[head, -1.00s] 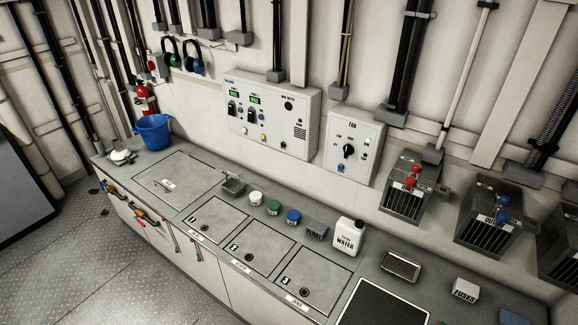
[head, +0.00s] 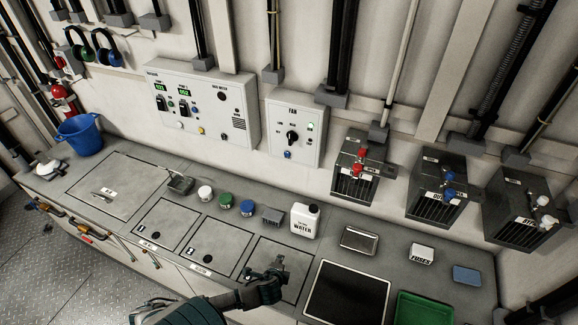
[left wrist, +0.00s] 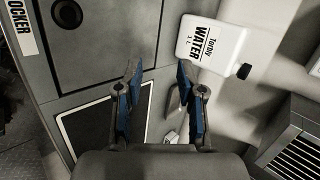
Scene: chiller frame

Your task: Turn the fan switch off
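The fan panel (head: 296,132) is a white box marked FAN on the back wall in the head view. Its black rotary switch (head: 292,137) sits near the middle, with a small green light (head: 310,127) at upper right and a blue button (head: 288,154) below. The small labels around the switch are too blurred to read its setting. My left gripper (head: 278,268) is over the counter's hatch lids, in front of and below the panel, well apart from the switch. In the left wrist view its fingers (left wrist: 158,80) are apart with nothing between them. My right gripper is not in view.
A white water bottle (head: 305,220) stands on the counter between my left gripper and the wall. Metal boxes with red (head: 359,168), blue (head: 448,192) and white valves project from the wall at right. The larger control panel (head: 205,102) is left of the fan panel.

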